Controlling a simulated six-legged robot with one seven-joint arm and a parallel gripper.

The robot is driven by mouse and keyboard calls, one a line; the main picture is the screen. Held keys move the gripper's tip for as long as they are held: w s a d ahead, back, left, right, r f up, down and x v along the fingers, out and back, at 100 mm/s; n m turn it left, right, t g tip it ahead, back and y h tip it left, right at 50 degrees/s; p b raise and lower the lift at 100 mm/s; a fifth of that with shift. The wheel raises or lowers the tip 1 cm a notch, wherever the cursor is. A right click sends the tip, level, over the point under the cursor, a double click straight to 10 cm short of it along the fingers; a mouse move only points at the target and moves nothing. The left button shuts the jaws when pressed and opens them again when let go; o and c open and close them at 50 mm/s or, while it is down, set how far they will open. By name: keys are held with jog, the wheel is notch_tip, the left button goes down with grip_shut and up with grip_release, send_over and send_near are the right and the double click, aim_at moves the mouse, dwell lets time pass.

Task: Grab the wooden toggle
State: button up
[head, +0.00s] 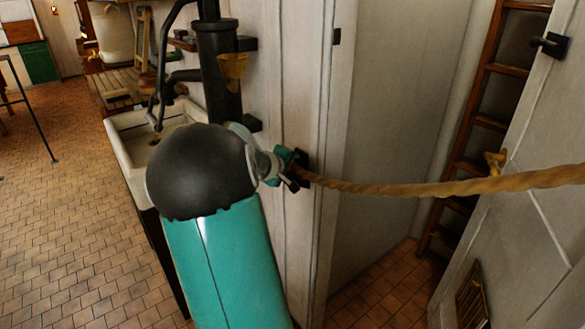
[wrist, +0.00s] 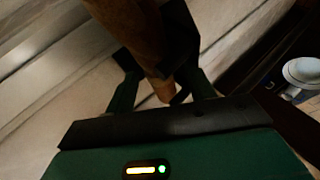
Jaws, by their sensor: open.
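My gripper (head: 297,170) is at the pale panelled wall right of the pump, at the left end of a thick tan rope (head: 440,188). The rope runs in a shallow sag across the doorway and out of the right edge. In the wrist view my gripper (wrist: 157,68) is open, with a brown, wood-coloured piece (wrist: 140,32) between its dark fingers. This piece may be the wooden toggle or the rope's end; I cannot tell which. Whether the fingers touch it is unclear. In the head view my gripper hides the rope's end.
An open doorway with a wooden ladder (head: 490,122) is behind the rope. A pale door (head: 540,240) with a black latch is at right. The tiled floor (head: 70,240) at left is clear.

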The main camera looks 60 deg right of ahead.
jog(key=shift+d, duration=0.1)
jog(key=c, duration=1.1)
jog(key=shift+r, duration=0.1)
